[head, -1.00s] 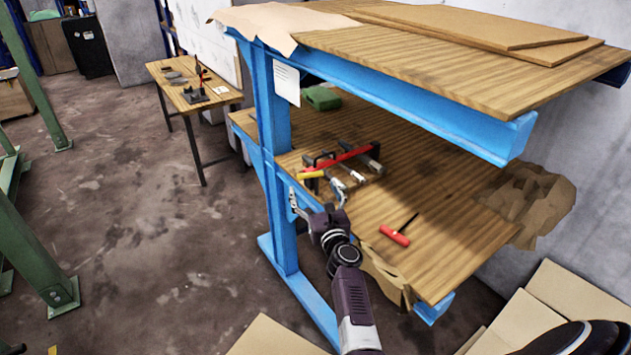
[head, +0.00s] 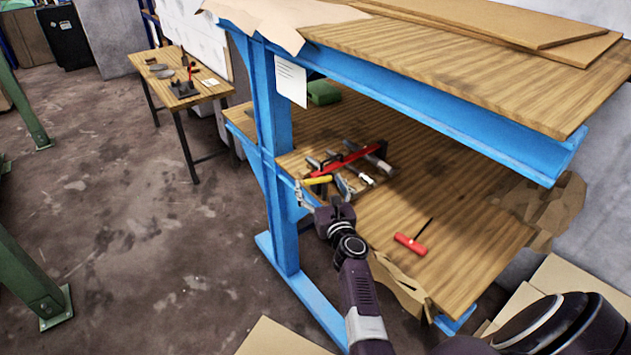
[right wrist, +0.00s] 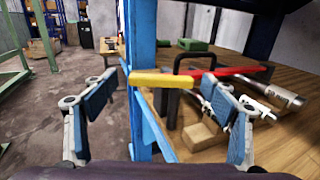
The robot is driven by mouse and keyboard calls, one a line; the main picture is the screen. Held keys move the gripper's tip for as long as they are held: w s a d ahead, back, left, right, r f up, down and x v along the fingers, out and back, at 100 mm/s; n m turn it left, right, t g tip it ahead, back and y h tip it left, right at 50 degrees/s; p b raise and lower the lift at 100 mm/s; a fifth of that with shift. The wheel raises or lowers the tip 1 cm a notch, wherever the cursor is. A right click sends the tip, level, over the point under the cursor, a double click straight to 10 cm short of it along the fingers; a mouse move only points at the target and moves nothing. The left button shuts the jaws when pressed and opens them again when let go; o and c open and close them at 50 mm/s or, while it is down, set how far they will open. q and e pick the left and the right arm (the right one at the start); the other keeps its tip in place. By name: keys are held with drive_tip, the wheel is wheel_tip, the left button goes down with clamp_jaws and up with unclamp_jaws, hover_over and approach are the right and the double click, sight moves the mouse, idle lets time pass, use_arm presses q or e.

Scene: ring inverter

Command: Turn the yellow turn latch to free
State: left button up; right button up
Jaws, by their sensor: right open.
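The yellow turn latch (head: 318,181) is a short bar at the left end of a red bar, at the edge of the blue rack's lower wooden shelf. In the right wrist view the yellow latch (right wrist: 161,80) lies roughly level, ahead of my fingers. My right gripper (head: 323,192) is just in front of the latch. In the right wrist view my right gripper (right wrist: 165,92) is open and empty, one finger on each side of the latch in the picture. I cannot tell whether the latch lies between the fingers in depth. My left gripper is out of view.
A blue rack post (right wrist: 142,35) stands close behind the latch on the left. Metal clamps (head: 345,187) and a red bar (head: 350,159) lie beside it. A red T-handle tool (head: 410,243) lies on the shelf at right. The upper shelf (head: 470,65) overhangs. Floor at left is open.

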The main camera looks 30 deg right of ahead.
drive_tip(key=shift+s+r, duration=0.2)
drive_tip(key=shift+s, duration=0.15)
drive_tip(key=c, duration=0.6)
drive_tip(key=shift+w, duration=0.1)
drive_tip(key=shift+c, duration=0.9)
drive_tip(key=c, duration=0.4)
drive_tip(key=shift+s+d+n+t+y+p, duration=0.1)
drive_tip(key=shift+d+n+t+y+p, duration=0.1)
drive_tip(key=shift+n+y, duration=0.3)
drive_tip(key=shift+s+d+n+t+y+p, duration=0.15)
drive_tip(key=shift+n+y, duration=0.15)
drive_tip(key=shift+y, duration=0.4)
drive_tip(key=shift+n+y, duration=0.5)
drive_tip(key=shift+y, duration=0.2)
drive_tip(key=shift+s+d+f+n+y+b, duration=0.1)
drive_tip(key=shift+n+y+b, duration=0.25)
drive_tip(key=shift+y, duration=0.25)
drive_tip(key=shift+s+d+f+n+y+b, duration=0.1)
drive_tip(key=shift+n+y+b, duration=0.25)
drive_tip(key=shift+y, duration=0.25)
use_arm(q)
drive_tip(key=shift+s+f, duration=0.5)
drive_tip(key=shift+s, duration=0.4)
use_arm(e)
drive_tip(key=shift+a+r+n+y, duration=0.15)
drive_tip(key=shift+n+y, duration=0.25)
drive_tip(key=shift+y, duration=0.2)
